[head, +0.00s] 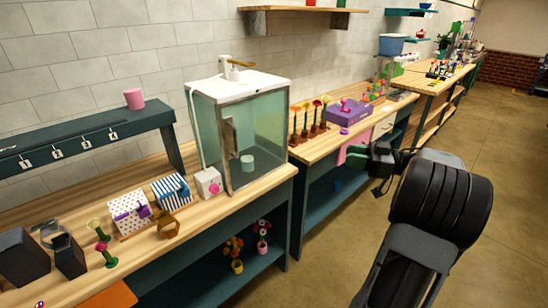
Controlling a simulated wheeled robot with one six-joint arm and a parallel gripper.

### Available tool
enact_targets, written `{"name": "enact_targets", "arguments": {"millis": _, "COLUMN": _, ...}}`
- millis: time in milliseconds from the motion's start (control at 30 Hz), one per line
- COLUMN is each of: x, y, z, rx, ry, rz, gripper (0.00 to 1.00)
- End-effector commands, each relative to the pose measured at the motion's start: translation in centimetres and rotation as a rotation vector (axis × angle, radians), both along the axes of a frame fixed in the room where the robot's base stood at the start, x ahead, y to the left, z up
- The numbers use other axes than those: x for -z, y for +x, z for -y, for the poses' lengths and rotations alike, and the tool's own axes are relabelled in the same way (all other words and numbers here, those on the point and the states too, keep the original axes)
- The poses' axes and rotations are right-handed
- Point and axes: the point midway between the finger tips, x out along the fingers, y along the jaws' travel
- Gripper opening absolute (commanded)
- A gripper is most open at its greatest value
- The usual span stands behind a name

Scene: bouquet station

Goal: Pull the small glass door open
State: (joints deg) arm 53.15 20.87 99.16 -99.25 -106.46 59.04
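A small glass cabinet (277,129) with a white top stands on the wooden counter in the head view. Its glass door (258,115) faces right and seems to fill the front, and a brownish upright handle (230,137) shows near the left post. I cannot tell whether the door is fully closed.
Left of the cabinet are a white box (208,182), striped box (172,190), dotted box (130,212) and tape roll (168,227). The floor (330,235) before the counter is clear.

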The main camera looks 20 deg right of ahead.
Motion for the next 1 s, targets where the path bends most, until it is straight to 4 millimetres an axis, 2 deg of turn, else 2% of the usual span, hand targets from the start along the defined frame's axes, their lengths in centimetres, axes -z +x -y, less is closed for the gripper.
{"name": "enact_targets", "arguments": {"millis": 100, "x": 1.2, "y": 1.7, "z": -0.5, "rx": 0.014, "ry": -0.002, "rz": -0.010, "gripper": 0.36}}
{"name": "enact_targets", "arguments": {"millis": 233, "x": 0.9, "y": 2.4, "z": -1.7, "rx": 0.017, "ry": -0.011, "rz": 0.001, "gripper": 0.36}}
{"name": "enact_targets", "arguments": {"millis": 500, "x": 0.6, "y": 5.3, "z": -6.6, "rx": 0.002, "ry": -0.011, "rz": 0.002, "gripper": 0.36}}
{"name": "enact_targets", "arguments": {"millis": 700, "x": 0.6, "y": 7.2, "z": -9.3, "rx": 0.004, "ry": -0.010, "rz": 0.001, "gripper": 0.36}}
{"name": "enact_targets", "arguments": {"millis": 1000, "x": 0.7, "y": 8.8, "z": -11.5, "rx": 0.007, "ry": -0.011, "rz": 0.002, "gripper": 0.36}}
